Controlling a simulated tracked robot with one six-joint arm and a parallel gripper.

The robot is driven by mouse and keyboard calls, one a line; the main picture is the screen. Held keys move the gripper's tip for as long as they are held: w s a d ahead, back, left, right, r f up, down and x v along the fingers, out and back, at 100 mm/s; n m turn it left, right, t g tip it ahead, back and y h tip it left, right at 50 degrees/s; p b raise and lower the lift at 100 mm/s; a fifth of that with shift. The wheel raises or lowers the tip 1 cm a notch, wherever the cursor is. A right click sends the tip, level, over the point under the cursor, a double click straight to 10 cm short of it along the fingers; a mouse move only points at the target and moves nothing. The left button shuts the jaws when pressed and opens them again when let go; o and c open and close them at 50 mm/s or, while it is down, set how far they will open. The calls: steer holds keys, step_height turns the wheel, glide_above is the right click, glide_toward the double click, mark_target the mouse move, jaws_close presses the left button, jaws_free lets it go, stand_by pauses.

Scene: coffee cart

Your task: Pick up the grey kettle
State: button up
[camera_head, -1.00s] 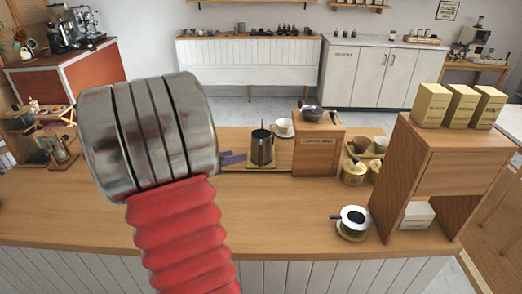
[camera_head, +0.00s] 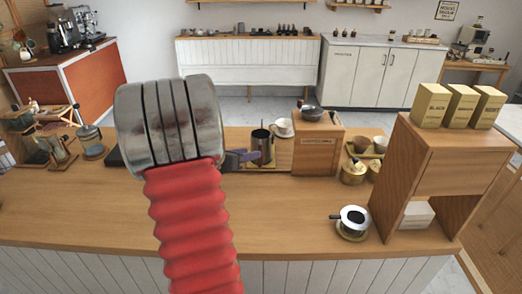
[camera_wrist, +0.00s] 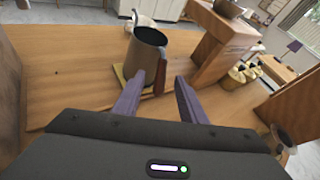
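The grey kettle (camera_head: 262,149) stands upright on a small wooden-coloured mat on the counter, left of the wooden box. In the wrist view the kettle (camera_wrist: 148,55) is just ahead of my gripper, its reddish-brown handle (camera_wrist: 161,76) facing me. My gripper (camera_wrist: 161,84) has two purple fingers, spread apart and empty. The handle shows between the fingertips; I cannot tell whether it is between them in depth. In the head view my gripper (camera_head: 256,157) is at the kettle's left side, partly hidden by my arm.
A wooden box (camera_head: 318,152) with a dark pan on top stands right of the kettle. A white cup (camera_head: 284,127) is behind it. A wooden shelf (camera_head: 440,155) stands at the right, beside a black-and-white dripper (camera_head: 353,220). The front counter (camera_head: 290,215) is mostly clear.

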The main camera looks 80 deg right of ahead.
mark_target(261, 144)
steer(key=x, duration=0.4)
steer(key=shift+s+d+f, duration=0.1)
steer(key=shift+s+d, duration=0.05)
steer(key=shift+s, duration=0.05)
stand_by(0.3)
jaws_close()
stand_by(0.5)
